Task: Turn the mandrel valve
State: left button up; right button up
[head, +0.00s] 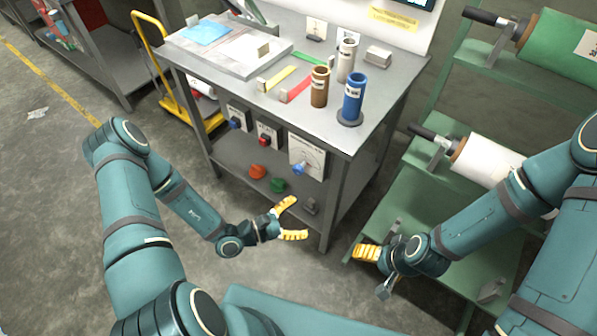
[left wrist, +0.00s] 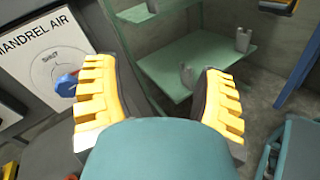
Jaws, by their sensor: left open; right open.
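The mandrel valve has a blue handle (head: 299,168) on a white panel (head: 307,152) at the right front of the grey bench. In the left wrist view the panel (left wrist: 30,80) reads "MANDREL AIR", with "SHUT" on its dial. The blue handle (left wrist: 66,83) shows there just left of the left finger, partly hidden by it. My left gripper (head: 291,219) is open and empty, below and in front of the panel, apart from the handle in the head view. My right gripper (head: 367,252) is open and empty, further right beside the green rack.
Two other control boxes, with a blue knob (head: 234,123) and a red knob (head: 264,140), hang left of the valve. Orange (head: 257,171) and green (head: 277,185) items lie on the lower shelf. Cylinders stand on the bench top (head: 250,105). A green rack (head: 440,195) holds rolls at right.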

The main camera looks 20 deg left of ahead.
aim_at(296, 171)
pick_arm(q)
jog(key=w+a+f+n+t+y, duration=0.35)
jog(key=a+n+t+y, duration=0.3)
jog(key=a, duration=0.35)
jog(key=shift+m+g+y, duration=0.25)
jog(key=shift+m+y, duration=0.2)
jog(key=b+x, duration=0.1)
jog(key=x, duration=0.8)
jog(key=b+x, duration=0.1)
jog(key=x, duration=0.4)
jog(key=shift+w+r+b, duration=0.2)
jog(key=shift+r+b, duration=0.1)
jog(key=shift+b, duration=0.05)
jog(key=c, duration=1.2)
